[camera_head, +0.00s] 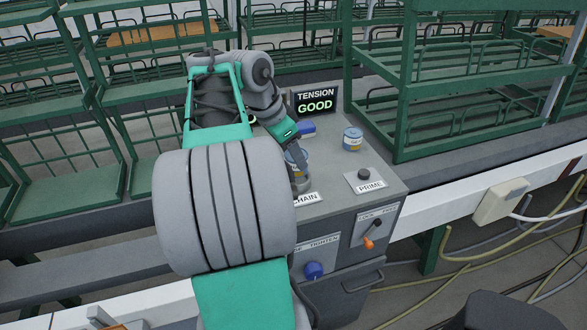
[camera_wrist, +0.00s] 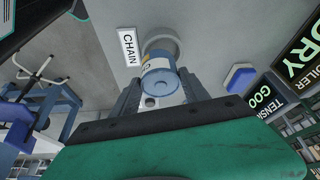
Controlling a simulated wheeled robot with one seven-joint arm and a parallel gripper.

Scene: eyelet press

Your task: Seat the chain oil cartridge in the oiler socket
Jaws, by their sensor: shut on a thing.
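My gripper (camera_wrist: 159,80) is shut on a blue cartridge (camera_wrist: 158,67) with a white and yellow label. The cartridge also shows partly behind my arm in the head view (camera_head: 296,155). A round grey socket (camera_wrist: 163,44) lies just beyond the cartridge in the wrist view, by the CHAIN plate (camera_wrist: 129,48). In the head view the cartridge is at the grey cylindrical socket (camera_head: 301,185), its lower end over or at the mouth. I cannot tell whether it has entered.
A second blue-and-white canister (camera_head: 352,139) stands on the grey machine top. A PRIME button (camera_head: 364,175) is at the right front. A TENSION GOOD display (camera_head: 315,102) and a small blue block (camera_head: 306,128) are at the back. Green racks (camera_head: 450,90) stand behind.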

